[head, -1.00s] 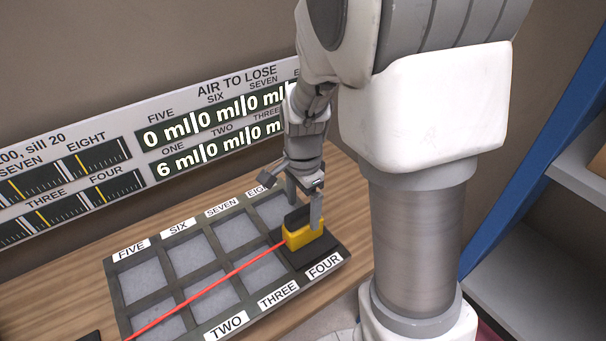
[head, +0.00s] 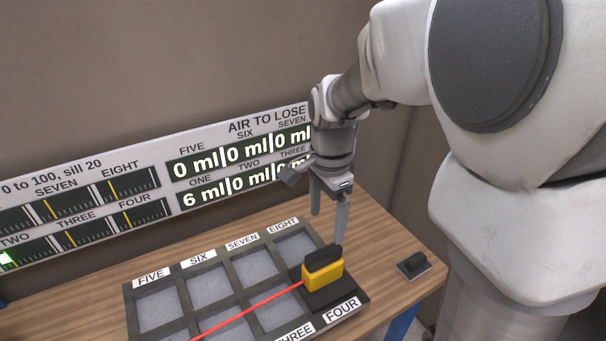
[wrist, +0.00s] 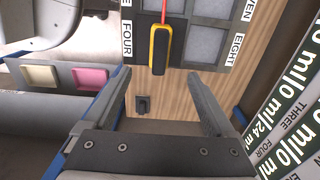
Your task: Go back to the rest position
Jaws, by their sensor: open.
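My gripper (head: 329,205) is open and empty, above the table's back right part. Its fingers point down. In the wrist view the gripper (wrist: 160,95) shows two spread fingers with nothing between them. A yellow tool with a black top (head: 322,270) sits on the dark pad at cell FOUR of the tray, below and apart from the fingers. It also shows in the wrist view (wrist: 159,50). A red line runs from it to the lower left across the tray.
The grey tray (head: 190,258) has labelled cells. Behind it stands a display board (head: 165,180) with gauges and ml readings. A small black switch-like block (head: 413,264) sits on the wooden table (head: 375,240) at the right. Pink and cream pads (wrist: 90,78) show in the wrist view.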

